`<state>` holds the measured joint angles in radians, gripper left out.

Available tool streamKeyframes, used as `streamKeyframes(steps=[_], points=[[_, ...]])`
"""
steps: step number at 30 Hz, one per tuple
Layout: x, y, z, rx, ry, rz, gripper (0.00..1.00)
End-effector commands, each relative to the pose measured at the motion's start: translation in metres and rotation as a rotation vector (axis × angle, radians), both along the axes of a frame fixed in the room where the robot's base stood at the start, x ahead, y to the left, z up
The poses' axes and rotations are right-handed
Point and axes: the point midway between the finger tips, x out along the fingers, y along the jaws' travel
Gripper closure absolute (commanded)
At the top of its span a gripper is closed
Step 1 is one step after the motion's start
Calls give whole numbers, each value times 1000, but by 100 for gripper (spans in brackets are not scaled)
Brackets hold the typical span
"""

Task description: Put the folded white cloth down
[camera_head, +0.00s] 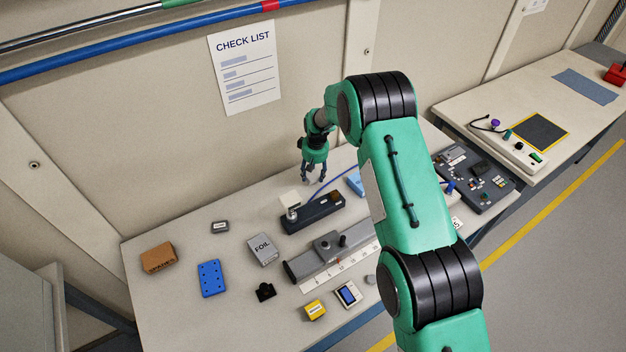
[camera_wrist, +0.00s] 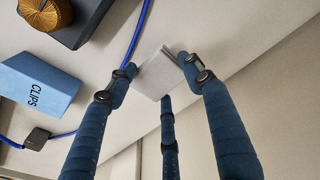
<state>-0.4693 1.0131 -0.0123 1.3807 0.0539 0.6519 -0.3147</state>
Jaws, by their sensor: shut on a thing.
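My gripper (camera_head: 313,178) is over the back part of the bench, near the wall, with its fingers pointing down. In the wrist view, my gripper (camera_wrist: 165,82) has its blue fingers closed around the folded white cloth (camera_wrist: 155,76), a small pale flat square at the fingertips. The fingers partly hide the cloth. In the head view the cloth is too small and covered to make out clearly. I cannot tell whether it touches the bench top.
A blue CLIPS box (camera_wrist: 38,85) and a blue cable (camera_wrist: 136,38) lie close to my gripper. A dark device (camera_head: 312,212) stands in front of it.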

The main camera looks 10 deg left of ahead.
Motion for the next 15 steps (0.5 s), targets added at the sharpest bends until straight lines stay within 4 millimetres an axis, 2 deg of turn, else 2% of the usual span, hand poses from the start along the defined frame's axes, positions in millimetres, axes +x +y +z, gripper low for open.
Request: streamKeyframes(steps=[8, 15], points=[[0, 0, -1, 0, 0, 0, 62], [-1, 0, -21, -1, 2, 0, 63]])
